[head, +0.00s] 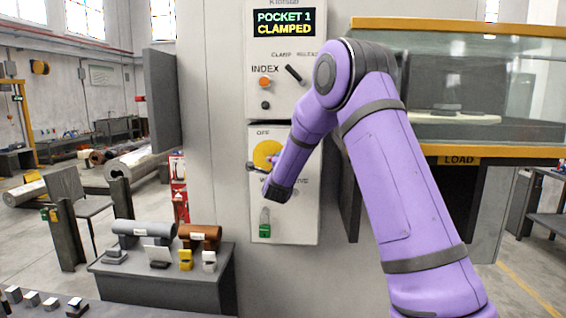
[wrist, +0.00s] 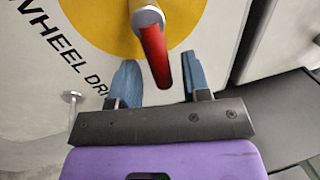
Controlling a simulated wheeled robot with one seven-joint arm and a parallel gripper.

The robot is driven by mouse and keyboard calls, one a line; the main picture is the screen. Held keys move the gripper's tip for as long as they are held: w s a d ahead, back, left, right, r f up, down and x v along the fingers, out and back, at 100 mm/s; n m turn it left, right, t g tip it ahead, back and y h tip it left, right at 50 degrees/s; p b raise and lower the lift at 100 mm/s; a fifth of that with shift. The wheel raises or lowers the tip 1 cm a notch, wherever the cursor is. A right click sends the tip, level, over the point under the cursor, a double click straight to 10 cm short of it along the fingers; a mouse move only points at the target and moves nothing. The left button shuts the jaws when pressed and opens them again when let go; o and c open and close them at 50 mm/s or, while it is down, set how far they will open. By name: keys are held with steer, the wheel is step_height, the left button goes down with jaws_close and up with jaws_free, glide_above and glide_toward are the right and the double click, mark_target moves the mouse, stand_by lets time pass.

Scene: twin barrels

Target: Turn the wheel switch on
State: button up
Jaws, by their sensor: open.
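The wheel switch is a yellow disc (head: 266,153) on the lower white panel, with the word OFF above it and a partly hidden label below. In the wrist view the yellow disc (wrist: 100,25) fills the top, beside the lettering WHEEL DR. A red handle (wrist: 155,55) sticks out from a grey hub on the disc. My gripper (wrist: 161,75) is open, with a blue finger on each side of the red handle's end. I cannot tell whether either finger touches it. In the head view my gripper (head: 254,168) is at the disc's lower edge, and my arm hides part of the panel.
The upper panel (head: 282,100) has a display reading POCKET 1 CLAMPED, an orange button (head: 265,82) and a black lever (head: 294,74). A green switch (head: 265,230) sits below the disc. A low table (head: 165,285) with grey and brown cylinders stands left. A glass-sided case (head: 470,85) is right.

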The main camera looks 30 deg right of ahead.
steer(key=v, duration=1)
